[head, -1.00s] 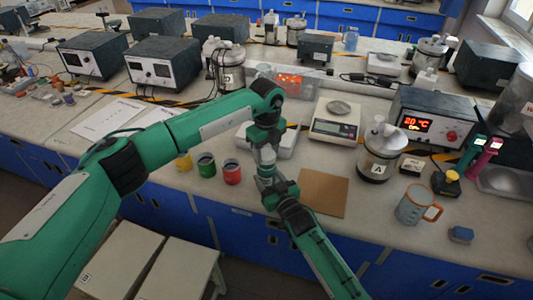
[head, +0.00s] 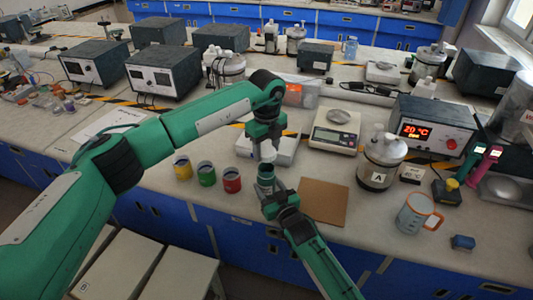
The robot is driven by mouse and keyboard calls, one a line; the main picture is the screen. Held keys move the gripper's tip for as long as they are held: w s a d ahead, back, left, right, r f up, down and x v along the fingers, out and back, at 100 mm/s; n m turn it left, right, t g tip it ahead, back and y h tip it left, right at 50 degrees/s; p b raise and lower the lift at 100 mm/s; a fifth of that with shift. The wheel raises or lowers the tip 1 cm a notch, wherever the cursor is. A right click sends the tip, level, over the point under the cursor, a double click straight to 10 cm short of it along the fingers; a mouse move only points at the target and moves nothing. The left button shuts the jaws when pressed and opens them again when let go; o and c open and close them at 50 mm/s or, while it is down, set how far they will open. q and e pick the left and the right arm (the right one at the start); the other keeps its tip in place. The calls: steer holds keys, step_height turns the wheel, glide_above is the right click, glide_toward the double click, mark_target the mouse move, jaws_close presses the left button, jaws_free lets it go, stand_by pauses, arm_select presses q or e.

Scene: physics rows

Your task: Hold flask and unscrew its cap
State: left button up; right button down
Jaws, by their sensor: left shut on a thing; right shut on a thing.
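My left gripper (head: 265,140) is shut on a pale cap (head: 267,152), holding it from above. Right below the cap is the flask (head: 266,175), which looks small, upright and dark greenish with a paler top. The cap sits in line over the flask's top. I cannot tell at this size whether the two still touch. The fingers hide part of both.
Yellow (head: 182,167), green (head: 206,173) and red (head: 231,180) pots stand left of the flask. A brown board (head: 323,202) lies to its right, with a scale (head: 336,130), a jar marked A (head: 379,165) and a mug (head: 414,213) beyond. A white box (head: 285,150) lies behind.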

steer(key=shift+c, duration=2.3)
jaws_free()
steer(key=shift+s, duration=0.1)
